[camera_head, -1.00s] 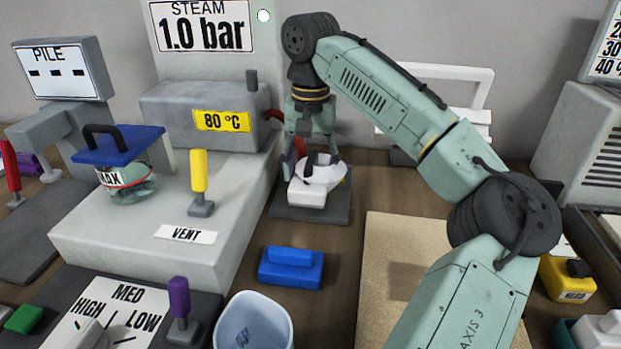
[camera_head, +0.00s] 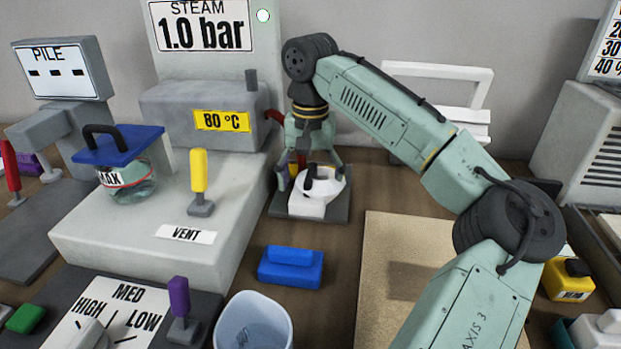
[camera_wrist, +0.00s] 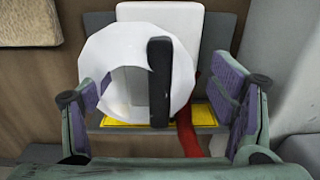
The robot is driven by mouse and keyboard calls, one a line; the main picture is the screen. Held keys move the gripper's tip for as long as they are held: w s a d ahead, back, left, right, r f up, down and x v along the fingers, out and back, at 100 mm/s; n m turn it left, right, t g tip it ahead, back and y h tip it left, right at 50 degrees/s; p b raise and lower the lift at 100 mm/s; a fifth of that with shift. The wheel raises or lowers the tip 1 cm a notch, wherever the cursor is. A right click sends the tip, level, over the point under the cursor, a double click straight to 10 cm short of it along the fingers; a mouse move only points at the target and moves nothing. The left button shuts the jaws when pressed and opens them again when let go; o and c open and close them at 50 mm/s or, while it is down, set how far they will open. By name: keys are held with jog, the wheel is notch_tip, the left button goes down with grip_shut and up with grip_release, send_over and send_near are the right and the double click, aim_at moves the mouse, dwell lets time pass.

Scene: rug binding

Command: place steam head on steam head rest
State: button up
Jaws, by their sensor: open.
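The steam head (camera_head: 328,185) is white with a black handle. It sits on the dark grey steam head rest (camera_head: 335,213), beside the steam unit. In the wrist view the steam head (camera_wrist: 118,80) shows a round white collar, a white block behind it and the upright black handle. A yellow strip on the rest (camera_wrist: 205,115) shows under it, and a red hose runs off beside it. My gripper (camera_head: 312,178) is right behind and above the steam head. In the wrist view my gripper (camera_wrist: 165,98) has its fingers spread on both sides of the head, apart from it.
The grey steam unit (camera_head: 150,225) stands left of the rest, with a yellow lever (camera_head: 199,172) and a blue-lidded jar (camera_head: 128,170). A blue block (camera_head: 290,268) and a pale cup (camera_head: 253,325) lie in front. A beige rug piece (camera_head: 385,240) lies to the right.

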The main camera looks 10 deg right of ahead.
aim_at(311, 172)
notch_tip(311, 172, up, 12)
jog(key=shift+r, duration=0.15)
dwell(0.5)
